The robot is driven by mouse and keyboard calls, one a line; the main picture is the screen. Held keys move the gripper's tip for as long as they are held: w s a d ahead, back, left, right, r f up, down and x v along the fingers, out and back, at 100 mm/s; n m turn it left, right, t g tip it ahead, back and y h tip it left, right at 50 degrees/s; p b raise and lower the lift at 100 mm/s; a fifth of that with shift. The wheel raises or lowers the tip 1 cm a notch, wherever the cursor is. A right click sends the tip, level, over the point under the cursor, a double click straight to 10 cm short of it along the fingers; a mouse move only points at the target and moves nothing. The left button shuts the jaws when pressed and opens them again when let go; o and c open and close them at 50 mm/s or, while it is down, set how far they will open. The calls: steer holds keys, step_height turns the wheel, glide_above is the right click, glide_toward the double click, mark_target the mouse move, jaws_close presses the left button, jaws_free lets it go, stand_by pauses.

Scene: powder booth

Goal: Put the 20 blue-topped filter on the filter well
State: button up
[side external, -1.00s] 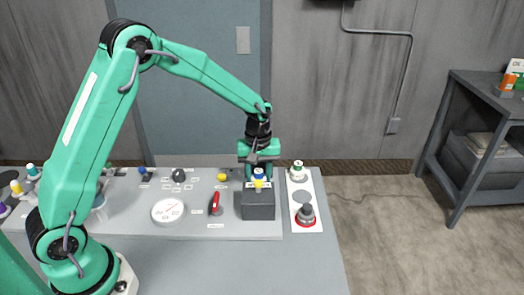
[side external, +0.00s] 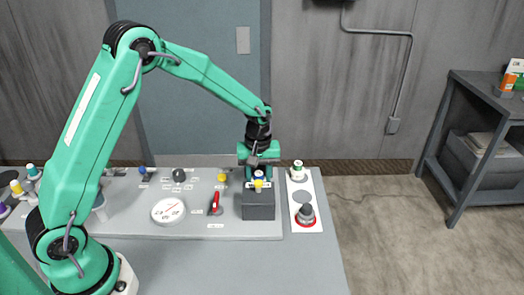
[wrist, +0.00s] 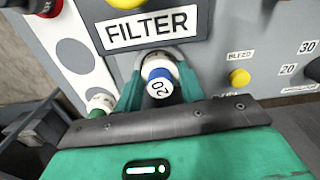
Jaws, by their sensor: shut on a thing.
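The blue-topped filter (wrist: 160,88) has a white body and the number 20 on its cap. It sits between the two green fingers of my gripper (wrist: 158,94), which is shut on it. In the side view my gripper (side external: 258,171) points down at the back of the grey block, with the blue cap (side external: 258,175) just showing between its fingers. The grey block (side external: 258,205) carries a FILTER label (wrist: 150,28) beside the filter. The filter well itself is hidden under the filter and fingers, so I cannot tell whether the filter is seated.
A green-topped filter (side external: 298,167) stands on a white strip (side external: 296,182) right of my gripper. A grey spot (side external: 303,197) and a red-ringed knob (side external: 306,214) share that strip. A yellow knob (side external: 222,177), red lever (side external: 215,204) and gauge (side external: 168,211) lie to the left.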

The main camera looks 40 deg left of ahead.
steer(key=shift+f, duration=0.2)
stand_by(0.6)
steer(key=o, duration=1)
steer(key=shift+o, duration=0.2)
steer(key=shift+s+f, duration=0.1)
steer(key=shift+o, duration=0.5)
steer(key=shift+s+a, duration=0.1)
steer(key=shift+o, duration=1.2)
steer(key=shift+r, duration=1.1)
steer(key=shift+w+r, duration=0.2)
steer(key=shift+r, duration=2.85)
